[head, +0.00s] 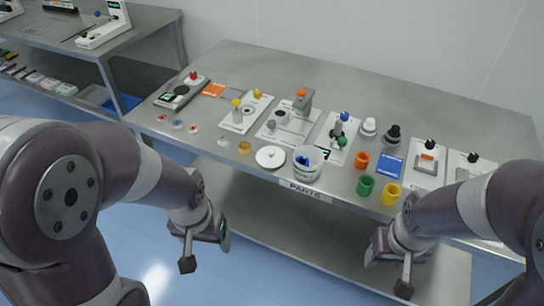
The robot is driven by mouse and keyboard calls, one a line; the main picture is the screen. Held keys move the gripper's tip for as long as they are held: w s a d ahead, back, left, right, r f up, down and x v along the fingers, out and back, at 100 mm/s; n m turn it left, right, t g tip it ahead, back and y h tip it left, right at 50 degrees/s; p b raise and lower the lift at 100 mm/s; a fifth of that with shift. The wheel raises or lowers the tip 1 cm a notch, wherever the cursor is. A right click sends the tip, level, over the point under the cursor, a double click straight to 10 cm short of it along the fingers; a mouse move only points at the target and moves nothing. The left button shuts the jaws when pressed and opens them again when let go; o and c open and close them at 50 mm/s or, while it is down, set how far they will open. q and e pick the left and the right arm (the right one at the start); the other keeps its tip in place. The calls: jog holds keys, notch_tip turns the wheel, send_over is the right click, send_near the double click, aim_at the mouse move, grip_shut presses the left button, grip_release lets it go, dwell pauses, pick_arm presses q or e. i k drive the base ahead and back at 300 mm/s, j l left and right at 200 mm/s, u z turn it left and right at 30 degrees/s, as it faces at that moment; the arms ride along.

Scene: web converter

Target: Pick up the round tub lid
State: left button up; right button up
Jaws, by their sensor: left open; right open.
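The round tub lid (270,157) is a flat white disc with a small knob or mark at its middle. It lies on the steel table near its front edge, just left of a white tub (308,163) holding blue pieces. My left gripper (207,252) hangs in front of the table, below and left of the lid, open and empty. My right gripper (388,275) hangs in front of the table, below and right of the tub, open and empty. Neither gripper touches anything.
A yellow disc (244,147) and a clear piece (224,142) lie left of the lid. Green (365,186), yellow (390,194) and orange (361,161) cups stand right of the tub. Several white fixture boards stand behind. The steel table (430,110) is bare at the back.

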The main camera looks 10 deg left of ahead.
aim_at(270, 156)
jog(key=z, duration=0.4)
jog(key=j+z, duration=0.15)
jog(key=z, duration=0.65)
jog(key=j+z, duration=0.15)
jog(key=z, duration=0.25)
jog(key=j+z, duration=0.25)
jog(key=j, duration=0.15)
jog(key=k+j+z, duration=0.1)
jog(key=j+z, duration=0.15)
jog(key=k+j+z, duration=0.1)
jog(key=j+z, duration=0.15)
jog(key=j, duration=0.25)
jog(key=k+j+z, duration=0.2)
jog(key=j, duration=0.15)
jog(key=k+j+z, duration=0.1)
jog(key=j+z, duration=0.15)
jog(key=k+j, duration=0.2)
jog(key=j, duration=0.25)
jog(key=k+j, duration=0.25)
jog(key=j, duration=0.15)
jog(key=i+z, duration=0.05)
